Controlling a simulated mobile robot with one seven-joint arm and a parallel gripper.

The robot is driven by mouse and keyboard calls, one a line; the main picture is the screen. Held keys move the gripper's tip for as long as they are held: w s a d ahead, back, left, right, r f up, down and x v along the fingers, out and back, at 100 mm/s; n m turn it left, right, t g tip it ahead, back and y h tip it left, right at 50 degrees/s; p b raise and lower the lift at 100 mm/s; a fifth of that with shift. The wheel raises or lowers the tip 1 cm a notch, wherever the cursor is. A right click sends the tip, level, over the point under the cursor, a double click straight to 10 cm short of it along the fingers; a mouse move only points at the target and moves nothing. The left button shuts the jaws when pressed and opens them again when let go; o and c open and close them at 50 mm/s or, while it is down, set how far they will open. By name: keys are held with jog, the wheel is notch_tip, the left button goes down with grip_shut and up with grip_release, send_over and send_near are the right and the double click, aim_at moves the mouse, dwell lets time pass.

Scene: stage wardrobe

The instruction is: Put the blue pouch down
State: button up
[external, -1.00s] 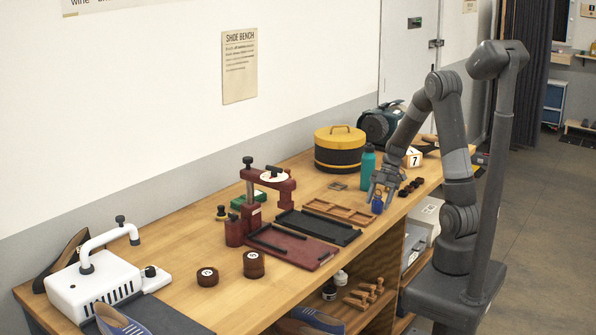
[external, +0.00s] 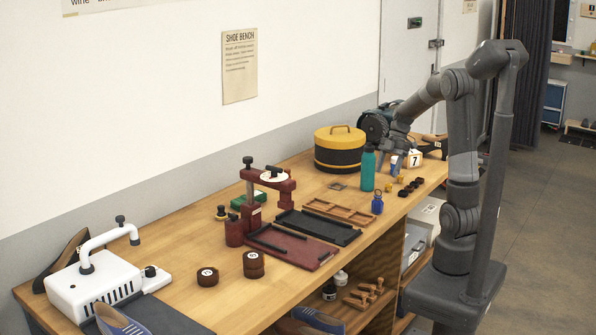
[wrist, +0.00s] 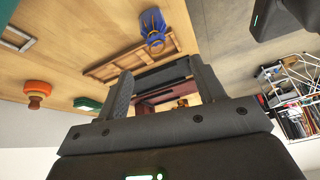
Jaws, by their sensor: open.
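The blue pouch (external: 377,203) stands on the wooden bench near its front edge, to the right of the wooden tray. It also shows in the wrist view (wrist: 154,29), near the top. My gripper (external: 396,157) is behind and above the pouch, past the teal bottle, and clear of it. In the wrist view my gripper (wrist: 165,85) has its two fingers apart with nothing held between them. The fingertips are hard to make out in the external view.
The teal bottle (external: 368,168) stands just behind the pouch. Small dark blocks (external: 411,187) lie to its right. The wooden tray (external: 338,212) and a black tray (external: 318,227) are to its left. A yellow-and-black round box (external: 340,152) stands farther back.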

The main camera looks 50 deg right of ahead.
jog(key=s+a+r+m+t+h, duration=0.2)
jog(key=s+a+r+m, duration=0.2)
jog(key=s+a+m, duration=0.2)
jog(key=s+a+r+m+t+h, duration=0.3)
jog(key=s+a+m, duration=0.3)
jog(key=a+m, duration=0.3)
jog(key=shift+a+r+m, duration=0.3)
jog(key=shift+a+r, duration=0.55)
jog(key=shift+a, duration=0.05)
